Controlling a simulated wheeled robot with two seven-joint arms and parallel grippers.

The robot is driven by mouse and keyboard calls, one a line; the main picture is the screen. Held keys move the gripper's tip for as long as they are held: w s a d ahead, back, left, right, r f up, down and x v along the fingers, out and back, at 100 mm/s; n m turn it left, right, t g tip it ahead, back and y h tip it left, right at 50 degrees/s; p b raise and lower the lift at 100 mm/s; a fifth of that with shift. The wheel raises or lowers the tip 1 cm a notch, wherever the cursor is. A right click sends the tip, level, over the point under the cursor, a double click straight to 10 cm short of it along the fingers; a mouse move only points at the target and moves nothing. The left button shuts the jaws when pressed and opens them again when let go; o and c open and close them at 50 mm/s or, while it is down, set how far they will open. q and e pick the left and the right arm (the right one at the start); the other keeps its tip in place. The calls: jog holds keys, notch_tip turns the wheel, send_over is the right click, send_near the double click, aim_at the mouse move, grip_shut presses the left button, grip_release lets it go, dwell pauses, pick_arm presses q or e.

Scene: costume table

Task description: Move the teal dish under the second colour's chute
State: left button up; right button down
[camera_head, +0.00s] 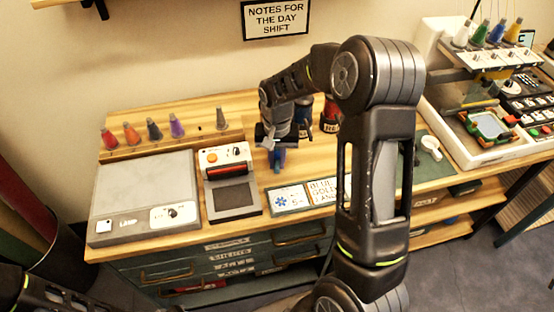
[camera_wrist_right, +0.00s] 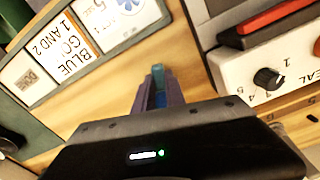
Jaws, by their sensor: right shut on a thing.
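My left gripper is out of view.
Several coloured cones (camera_head: 154,129) stand on a wooden rack behind. A flower card (camera_head: 288,199) lies at the front edge. An embroidery machine (camera_head: 491,128) stands at the right.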

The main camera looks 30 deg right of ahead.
jog(key=shift+f, duration=0.35)
dwell(0.5)
jog(key=c, duration=1.3)
grip_release()
jog(key=shift+r+p, duration=1.3)
jog(key=shift+r, duration=1)
jog(key=s+a+r+p, duration=0.2)
jog(key=s+r, duration=0.1)
jog(key=s, duration=0.2)
jog(key=shift+s, duration=0.35)
